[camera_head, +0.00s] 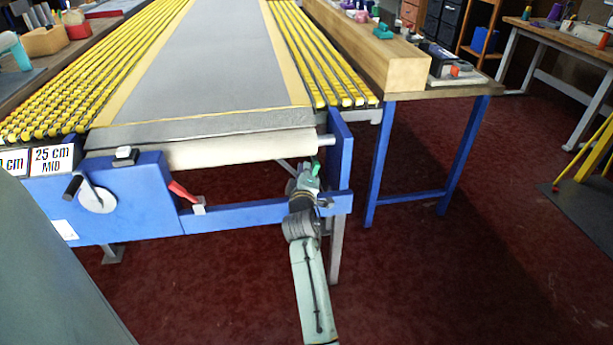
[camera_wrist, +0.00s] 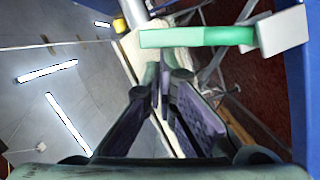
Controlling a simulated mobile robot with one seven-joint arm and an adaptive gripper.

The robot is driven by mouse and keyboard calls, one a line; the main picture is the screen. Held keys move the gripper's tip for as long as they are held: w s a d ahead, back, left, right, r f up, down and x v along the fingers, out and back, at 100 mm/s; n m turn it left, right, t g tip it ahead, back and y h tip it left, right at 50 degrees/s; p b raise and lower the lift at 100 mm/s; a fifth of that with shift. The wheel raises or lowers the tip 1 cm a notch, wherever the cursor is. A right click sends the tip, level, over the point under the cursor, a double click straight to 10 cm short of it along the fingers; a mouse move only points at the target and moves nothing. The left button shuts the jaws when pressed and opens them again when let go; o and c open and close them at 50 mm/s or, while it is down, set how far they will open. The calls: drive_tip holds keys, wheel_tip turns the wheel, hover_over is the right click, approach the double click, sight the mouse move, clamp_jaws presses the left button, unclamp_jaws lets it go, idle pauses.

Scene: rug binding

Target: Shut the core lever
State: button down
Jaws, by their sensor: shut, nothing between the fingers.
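A green lever (camera_head: 316,168) sits at the right end of the cream roll (camera_head: 235,151) at the front of the blue-framed table. In the wrist view the green lever (camera_wrist: 200,37) is a flat bar running sideways from a pale grey block (camera_wrist: 283,32). No label names it as the core lever. My gripper (camera_head: 308,174) is at the lever, with its shut, empty fingertips (camera_wrist: 164,68) just below the bar's left part in the wrist view. I cannot tell whether they touch. A second lever, red (camera_head: 181,191), is on the blue front panel, left of my gripper.
A crank wheel (camera_head: 97,197) and size signs (camera_head: 52,158) are on the blue front panel. A blue leg and rail (camera_head: 340,165) stand close right of my gripper. A wooden side bench (camera_head: 395,70) is further right. Open red floor (camera_head: 420,270) lies in front.

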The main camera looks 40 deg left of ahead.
drive_tip(key=shift+w+d+f+m+g+p, duration=0.15)
drive_tip(key=shift+w+d+m+p, duration=0.2)
drive_tip(key=shift+w+m, duration=0.2)
drive_tip(key=shift+w+d+f+m+g+p, duration=0.1)
drive_tip(key=shift+w+d+m+g+p, duration=0.1)
drive_tip(key=shift+w+d+m, duration=0.3)
drive_tip(key=shift+s+a, duration=0.1)
drive_tip(key=shift+a, duration=0.05)
drive_tip(key=shift+r, duration=0.15)
